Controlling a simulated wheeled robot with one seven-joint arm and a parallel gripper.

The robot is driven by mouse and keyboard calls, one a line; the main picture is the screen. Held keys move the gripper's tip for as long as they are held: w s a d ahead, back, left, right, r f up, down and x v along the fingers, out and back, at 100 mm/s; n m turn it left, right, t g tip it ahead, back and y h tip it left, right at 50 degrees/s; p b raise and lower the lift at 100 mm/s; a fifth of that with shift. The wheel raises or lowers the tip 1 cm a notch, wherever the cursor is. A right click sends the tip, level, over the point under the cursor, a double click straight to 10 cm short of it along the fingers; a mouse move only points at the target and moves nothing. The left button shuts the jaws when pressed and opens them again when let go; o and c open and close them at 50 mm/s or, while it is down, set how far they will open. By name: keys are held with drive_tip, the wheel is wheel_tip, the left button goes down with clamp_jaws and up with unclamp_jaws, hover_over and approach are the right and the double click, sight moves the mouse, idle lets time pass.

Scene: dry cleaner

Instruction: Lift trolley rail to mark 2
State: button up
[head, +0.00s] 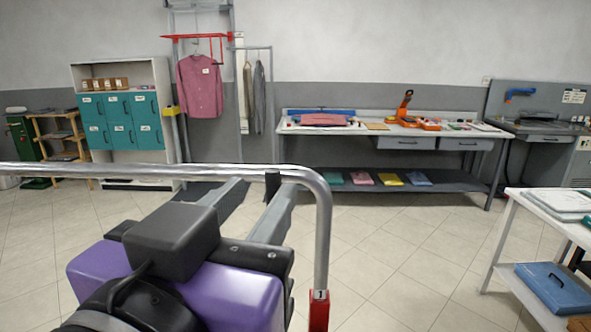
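A silver tubular rail (120,171) crosses the foreground and bends down at its right end. Its right leg enters a red sleeve (319,312) with a label reading "1" near the bottom edge; no mark 2 can be made out. A short dark block (272,184) stands at the rail near the bend. My gripper (258,190) reaches toward the rail from below, its two grey fingers spread apart. The dark block appears between the fingertips, but I cannot tell whether either finger touches it. The lower part of the trolley is out of view.
A workbench (370,132) stands at the back wall, with folded cloths on its lower shelf (450,187). A teal locker cabinet (120,120) and a red garment rail (200,37) with a pink shirt (200,88) are at back left. A white table (510,215) stands right. Tiled floor between is clear.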

sight(270, 180)
drive_tip(key=p+x, duration=0.1)
drive_tip(key=x, duration=0.4)
drive_tip(key=shift+w, duration=0.3)
drive_tip(key=shift+c, duration=0.5)
clamp_jaws()
drive_tip(key=shift+r, duration=0.1)
idle(0.6)
